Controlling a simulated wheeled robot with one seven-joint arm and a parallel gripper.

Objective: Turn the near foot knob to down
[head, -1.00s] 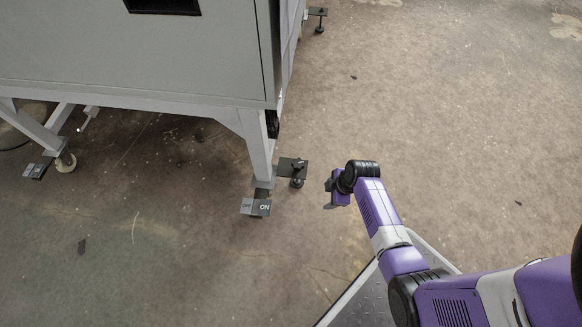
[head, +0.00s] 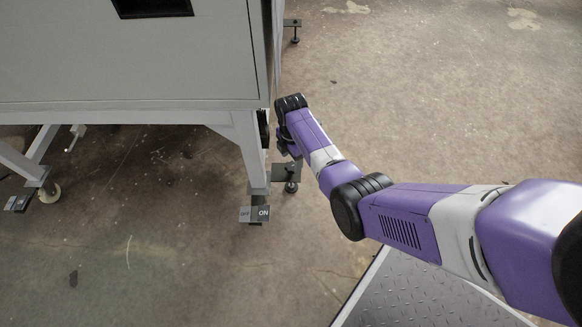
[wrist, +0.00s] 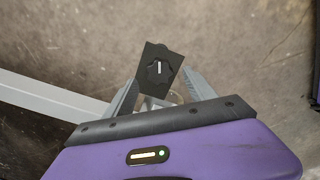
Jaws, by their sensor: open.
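The near foot knob (wrist: 158,68) is a dark scalloped knob with a white pointer line, on a dark plate (wrist: 161,50). In the wrist view it appears between and slightly beyond my fingertips, with no clear contact. In the head view the foot plate (head: 284,172) sits beside the machine's near corner leg, with a round dark foot (head: 291,187) below it. My gripper (wrist: 159,76) is open and empty. In the head view my gripper (head: 287,148) is above the foot plate, beside the leg, partly hidden by my wrist.
The grey machine cabinet (head: 130,65) and its corner leg (head: 250,150) stand close left of my gripper. Another foot (head: 294,38) is farther back. The floor to the right is open.

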